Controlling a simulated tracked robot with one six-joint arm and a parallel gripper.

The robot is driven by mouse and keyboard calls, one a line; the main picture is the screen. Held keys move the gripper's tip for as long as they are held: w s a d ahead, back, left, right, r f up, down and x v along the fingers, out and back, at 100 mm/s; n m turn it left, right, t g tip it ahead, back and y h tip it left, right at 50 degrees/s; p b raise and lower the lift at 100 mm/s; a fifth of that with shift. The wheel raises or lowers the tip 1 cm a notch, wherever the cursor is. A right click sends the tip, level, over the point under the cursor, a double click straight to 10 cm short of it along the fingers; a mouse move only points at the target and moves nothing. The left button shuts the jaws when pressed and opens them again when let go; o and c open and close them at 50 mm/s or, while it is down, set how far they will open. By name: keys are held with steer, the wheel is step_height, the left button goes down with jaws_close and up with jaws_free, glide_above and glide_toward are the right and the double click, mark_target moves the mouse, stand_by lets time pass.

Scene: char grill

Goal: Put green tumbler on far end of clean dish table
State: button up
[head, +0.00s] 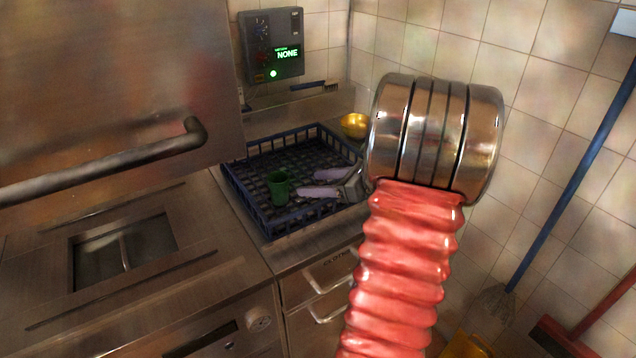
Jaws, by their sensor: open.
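A green tumbler (279,186) stands upright in a dark blue dish rack (277,222) on a steel counter. My gripper (308,184) reaches in from the right, its two pale purple fingers apart and pointing left toward the tumbler. The nearer fingertip is just right of the tumbler, with a small gap in the picture; depth is hard to judge. The fingers are open and empty. My arm hides the right side of the rack and counter. I cannot tell which surface is the clean dish table; its far end is not clearly identifiable.
A gold bowl (354,125) sits behind the rack. A steel dish machine with a bar handle (110,165) stands left. A control box (272,45) reading "NONE" hangs on the wall. A blue-handled mop (565,195) leans at the right.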

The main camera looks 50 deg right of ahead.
stand_by(0.3)
steer(key=a+r+n+g+y, duration=0.3)
steer(key=a+n+g, duration=0.4)
steer(key=a+n, duration=1.3)
steer(key=s+a+r+n+h, duration=0.1)
steer(key=s+a+n+h, duration=0.2)
steer(key=s+a+n, duration=0.3)
steer(key=s+a+r+n+h, duration=0.1)
steer(key=s+a+n+h, duration=0.2)
steer(key=a, duration=1)
steer(key=s+n, duration=0.3)
steer(key=n, duration=0.2)
steer(key=shift+r, duration=0.35)
steer(key=shift+o, duration=0.5)
steer(key=shift+a, duration=0.1)
